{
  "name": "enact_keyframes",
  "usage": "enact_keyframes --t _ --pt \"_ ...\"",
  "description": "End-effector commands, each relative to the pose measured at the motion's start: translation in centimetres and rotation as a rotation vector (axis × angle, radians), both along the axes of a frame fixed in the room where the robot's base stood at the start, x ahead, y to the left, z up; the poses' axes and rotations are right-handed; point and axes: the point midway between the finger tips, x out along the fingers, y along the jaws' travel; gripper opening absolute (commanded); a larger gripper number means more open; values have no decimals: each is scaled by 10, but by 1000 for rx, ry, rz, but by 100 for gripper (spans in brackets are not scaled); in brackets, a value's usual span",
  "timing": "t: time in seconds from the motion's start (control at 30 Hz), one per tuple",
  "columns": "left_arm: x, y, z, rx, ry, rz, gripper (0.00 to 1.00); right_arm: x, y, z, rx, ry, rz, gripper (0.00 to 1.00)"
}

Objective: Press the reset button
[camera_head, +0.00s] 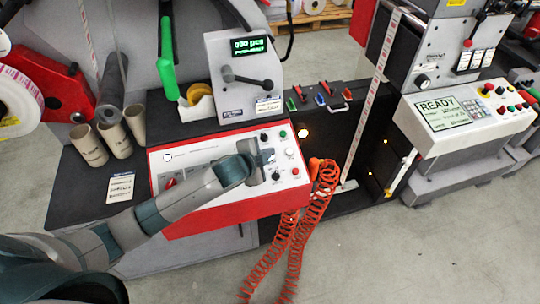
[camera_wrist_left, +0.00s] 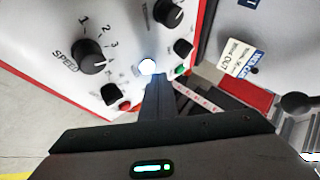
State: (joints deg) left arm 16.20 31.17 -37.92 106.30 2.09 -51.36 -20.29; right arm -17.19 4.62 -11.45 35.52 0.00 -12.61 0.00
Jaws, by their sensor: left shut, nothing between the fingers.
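The control panel (camera_head: 215,178) is a white sloped face in a red housing at the middle of the head view. A round white button (camera_head: 289,152) sits between a green and a red button at its right end. In the left wrist view the white button (camera_wrist_left: 147,66) looks bright, and I can read no reset label. My left gripper (camera_head: 268,157) is shut and empty over the right part of the panel. In the left wrist view its fingertips (camera_wrist_left: 154,80) lie just below the white button; I cannot tell whether they touch it. My right gripper is not in view.
A SPEED knob (camera_wrist_left: 90,55), a green button (camera_wrist_left: 181,70) and a red button (camera_wrist_left: 125,106) surround the white one. An orange coiled hose (camera_head: 318,190) hangs right of the panel. Cardboard cores (camera_head: 88,146) stand at left. A second panel reading READY (camera_head: 443,113) stands at right.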

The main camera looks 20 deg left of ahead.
Motion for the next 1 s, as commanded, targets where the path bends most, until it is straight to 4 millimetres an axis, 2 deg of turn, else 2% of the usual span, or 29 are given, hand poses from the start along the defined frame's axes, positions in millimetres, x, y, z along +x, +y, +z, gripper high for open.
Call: enact_keyframes --t 1.0 --pt "2 1 -9 0 1 0 0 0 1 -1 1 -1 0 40"
